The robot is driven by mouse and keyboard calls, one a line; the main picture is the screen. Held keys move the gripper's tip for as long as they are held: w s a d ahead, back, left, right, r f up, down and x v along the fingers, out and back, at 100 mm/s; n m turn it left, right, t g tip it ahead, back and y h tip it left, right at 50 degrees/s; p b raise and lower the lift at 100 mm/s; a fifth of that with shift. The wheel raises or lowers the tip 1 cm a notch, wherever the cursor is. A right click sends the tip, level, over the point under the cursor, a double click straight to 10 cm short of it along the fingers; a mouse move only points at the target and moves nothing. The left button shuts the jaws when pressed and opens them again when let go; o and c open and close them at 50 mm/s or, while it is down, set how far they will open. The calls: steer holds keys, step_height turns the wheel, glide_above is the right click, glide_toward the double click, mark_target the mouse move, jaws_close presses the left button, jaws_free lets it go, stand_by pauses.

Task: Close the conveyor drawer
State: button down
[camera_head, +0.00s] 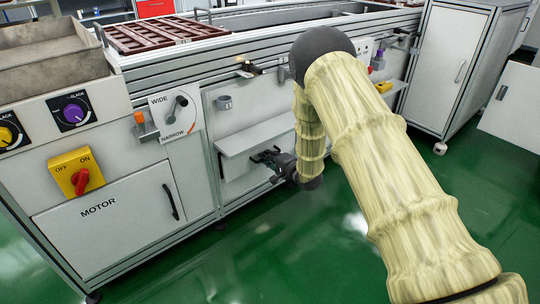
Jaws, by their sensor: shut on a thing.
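The conveyor (290,42) runs along the back with a white front of panels. In its middle bay a pale ledge (255,136) sticks out over a white front, which seems to be the drawer (237,187). My gripper (264,160) is dark and small in view, at this front just below the ledge. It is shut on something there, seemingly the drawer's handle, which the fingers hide. My pale-sleeved arm covers the right side of this bay, so I cannot tell how far the drawer stands out.
Left of the bay are a MOTOR door (120,232) with a black handle, a yellow ON/OFF switch (76,173) and a WIDE/NARROW dial (176,114). Brown trays (165,32) lie on the conveyor. A white cabinet (455,65) stands right. Green floor is clear in front.

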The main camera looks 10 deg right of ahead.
steer(key=shift+w+a+p, duration=0.8)
steer(key=shift+w+p, duration=0.3)
steer(key=shift+p, duration=0.95)
steer(key=shift+w, duration=0.1)
steer(key=c, duration=1.5)
jaws_free()
steer(key=shift+w+a+f, duration=0.1)
steer(key=shift+d, duration=0.3)
steer(key=v, duration=1.2)
